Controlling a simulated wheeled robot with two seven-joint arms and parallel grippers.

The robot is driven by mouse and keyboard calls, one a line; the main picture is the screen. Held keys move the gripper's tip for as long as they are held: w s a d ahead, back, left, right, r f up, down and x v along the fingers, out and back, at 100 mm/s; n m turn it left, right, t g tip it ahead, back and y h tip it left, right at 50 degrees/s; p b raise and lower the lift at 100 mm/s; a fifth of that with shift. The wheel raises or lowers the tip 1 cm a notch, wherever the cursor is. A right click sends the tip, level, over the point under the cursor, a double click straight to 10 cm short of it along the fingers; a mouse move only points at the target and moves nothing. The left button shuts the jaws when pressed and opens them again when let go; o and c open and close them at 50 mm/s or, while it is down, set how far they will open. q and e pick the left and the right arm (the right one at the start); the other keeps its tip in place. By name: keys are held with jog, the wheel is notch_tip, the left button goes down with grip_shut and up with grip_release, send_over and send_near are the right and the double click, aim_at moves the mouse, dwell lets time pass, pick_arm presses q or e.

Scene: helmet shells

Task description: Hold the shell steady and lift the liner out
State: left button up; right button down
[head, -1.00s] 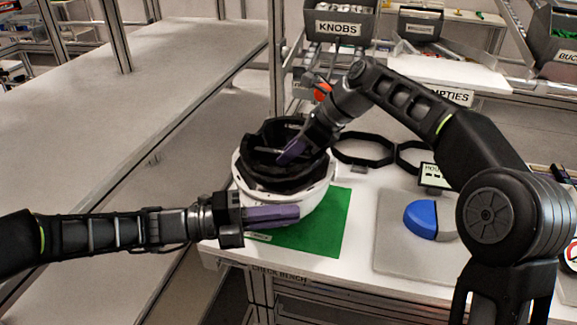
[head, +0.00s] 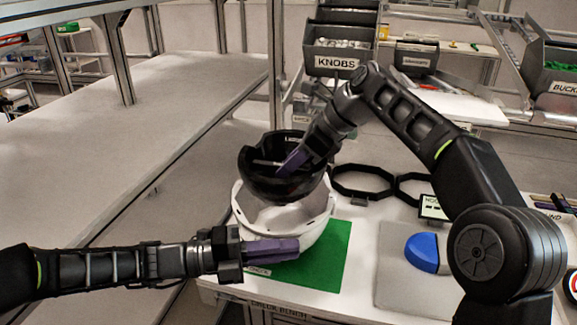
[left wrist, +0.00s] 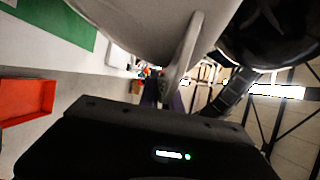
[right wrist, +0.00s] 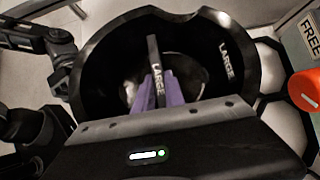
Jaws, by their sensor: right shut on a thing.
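The white helmet shell (head: 298,232) stands open side up on the green mat (head: 328,262). The black liner (head: 262,185) is above it, tilted, with its lower part close over the shell's opening. My right gripper (head: 290,163) reaches into the liner and is shut on its strap; in the right wrist view the strap (right wrist: 154,55), marked LARGE, runs between the purple fingers (right wrist: 158,92). My left gripper (head: 285,249) is at the shell's front, its purple fingers closed at the brim. In the left wrist view the brim (left wrist: 181,62) runs down between the fingers, which are mostly hidden.
Two black octagonal rings (head: 363,182) lie behind the mat. A blue half-round part (head: 422,252) rests on a grey pad (head: 385,272) at the right. A red tray (left wrist: 27,100) shows in the left wrist view. The bench's left edge is near the shell.

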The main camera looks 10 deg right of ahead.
pick_arm(q)
jog(key=o, duration=0.5)
jog(key=shift+c, duration=0.2)
jog(key=a, duration=0.7)
jog(key=shift+a, duration=0.25)
